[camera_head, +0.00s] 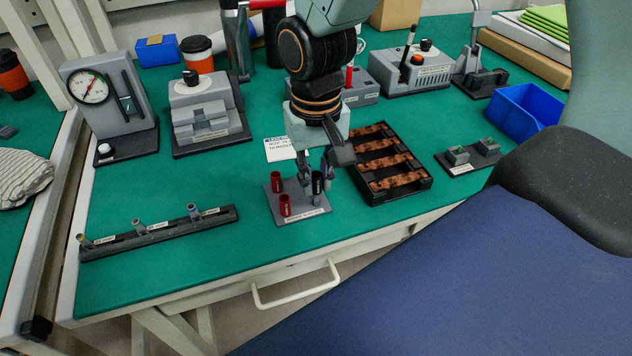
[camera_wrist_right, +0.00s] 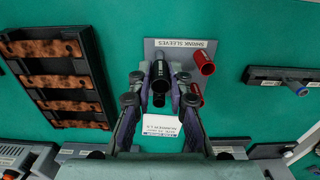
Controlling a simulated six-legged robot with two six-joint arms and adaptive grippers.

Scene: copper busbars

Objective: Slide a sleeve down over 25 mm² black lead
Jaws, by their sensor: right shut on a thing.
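The sleeve stand (camera_head: 298,211) is a small grey plate labelled for shrink sleeves, near the middle of the table. It holds red sleeves (camera_head: 285,205) and a black sleeve (camera_head: 317,186). My right gripper (camera_head: 318,172) reaches down over the stand and is shut on the black sleeve. In the right wrist view the black sleeve (camera_wrist_right: 160,72) sits between the fingertips, with a red sleeve (camera_wrist_right: 204,62) beside it. I cannot read which is the 25 mm² black one. My left gripper is not in view.
A black tray of copper busbars (camera_head: 410,184) stands just right of the stand. A dial gauge (camera_head: 90,88), a grey press-like device (camera_head: 208,115) and a control box (camera_head: 410,70) are behind. A blue bin (camera_head: 525,108) is at right. Green tabletop between holder and stand is clear.

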